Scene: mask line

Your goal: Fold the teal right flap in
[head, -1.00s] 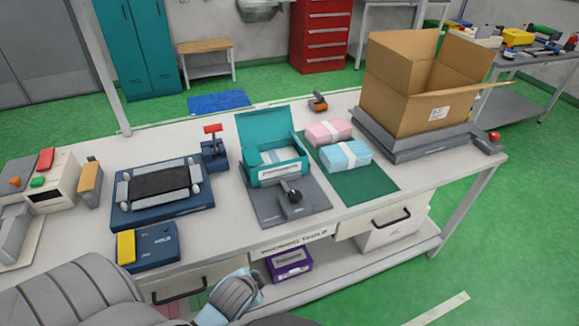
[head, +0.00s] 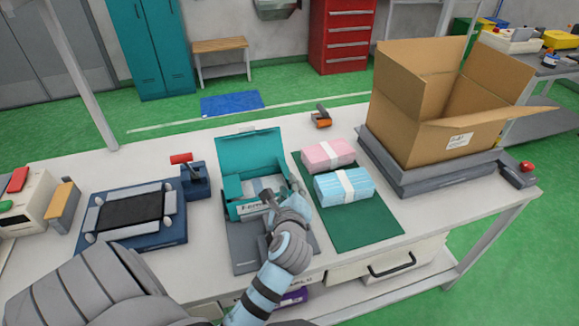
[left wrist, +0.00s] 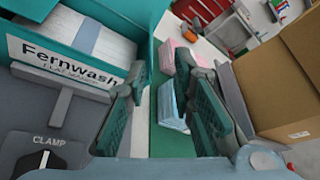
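The teal box (head: 246,211) stands on a grey clamp fixture with its back lid (head: 250,153) raised. Its left flap (head: 232,187) shows at the left side. The right flap (head: 291,172) shows small at the right side, near my fingers. In the left wrist view the box front (left wrist: 62,60) reads "Fernwash", and a white stack with a pale blue band (left wrist: 90,30) lies inside. My left gripper (head: 282,198) is over the box's front right corner. In the left wrist view its fingers (left wrist: 162,75) are apart with nothing gripped. My right gripper is not in view.
A pink pack (head: 327,154) and a blue pack (head: 343,187) lie on the green mat (head: 365,226) to the right. A large open carton (head: 440,135) stands farther right. The dark blue frame fixture (head: 135,215) is left. The clamp knob (left wrist: 42,160) is in front of the box.

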